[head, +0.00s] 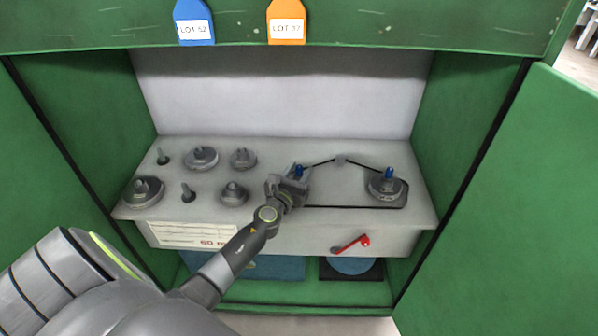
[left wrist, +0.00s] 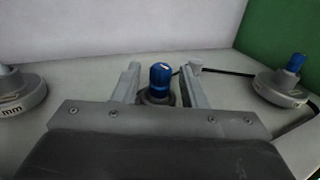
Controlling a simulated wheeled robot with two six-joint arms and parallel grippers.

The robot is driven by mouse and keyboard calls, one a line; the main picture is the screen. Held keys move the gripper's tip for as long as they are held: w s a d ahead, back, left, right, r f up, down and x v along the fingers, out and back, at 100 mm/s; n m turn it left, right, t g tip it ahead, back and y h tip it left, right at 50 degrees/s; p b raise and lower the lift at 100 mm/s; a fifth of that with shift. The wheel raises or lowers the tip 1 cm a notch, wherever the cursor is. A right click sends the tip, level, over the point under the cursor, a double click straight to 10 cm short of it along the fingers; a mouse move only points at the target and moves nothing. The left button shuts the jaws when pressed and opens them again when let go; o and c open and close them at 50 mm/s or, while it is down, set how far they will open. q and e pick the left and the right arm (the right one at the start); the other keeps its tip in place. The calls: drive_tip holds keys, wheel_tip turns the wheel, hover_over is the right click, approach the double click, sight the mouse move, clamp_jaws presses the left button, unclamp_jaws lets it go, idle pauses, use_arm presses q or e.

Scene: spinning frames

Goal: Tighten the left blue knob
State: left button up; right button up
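The left blue knob (head: 298,170) stands upright on the left pulley of the belt drive; it also shows in the left wrist view (left wrist: 160,76), between my left gripper's fingers. My left gripper (head: 292,184) reaches in from the front at the knob. In the left wrist view its two fingers (left wrist: 160,85) are apart, one on each side of the knob, with a gap visible on both sides. The gripper hides most of the left pulley. A second blue knob (head: 389,172) stands on the right pulley (head: 386,188). My right gripper is not in view.
A black belt (head: 355,207) runs between the pulleys past a small grey post (head: 340,160). Several grey wheels and pegs stand on the left of the grey deck (head: 270,150). A red lever (head: 352,243) is on the front face. Green walls (head: 470,120) close both sides.

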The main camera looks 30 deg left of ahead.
use_arm(q)
drive_tip(key=shift+w, duration=0.25)
clamp_jaws()
drive_tip(key=shift+a+f+m+h+b, duration=0.15)
drive_tip(key=shift+m+h+b, duration=0.25)
drive_tip(key=shift+h+b, duration=0.3)
drive_tip(key=m+h+b, duration=0.1)
drive_tip(key=h+b, duration=0.1)
drive_tip(key=shift+f+m+h, duration=0.15)
drive_tip(key=shift+m+h, duration=0.25)
drive_tip(key=m+h+b, duration=0.1)
drive_tip(key=h+b, duration=0.1)
drive_tip(key=b, duration=0.1)
drive_tip(key=shift+m, duration=0.4)
drive_tip(key=shift+r+h+b, duration=0.3)
drive_tip(key=shift+h+b, duration=0.1)
drive_tip(key=shift+h, duration=0.3)
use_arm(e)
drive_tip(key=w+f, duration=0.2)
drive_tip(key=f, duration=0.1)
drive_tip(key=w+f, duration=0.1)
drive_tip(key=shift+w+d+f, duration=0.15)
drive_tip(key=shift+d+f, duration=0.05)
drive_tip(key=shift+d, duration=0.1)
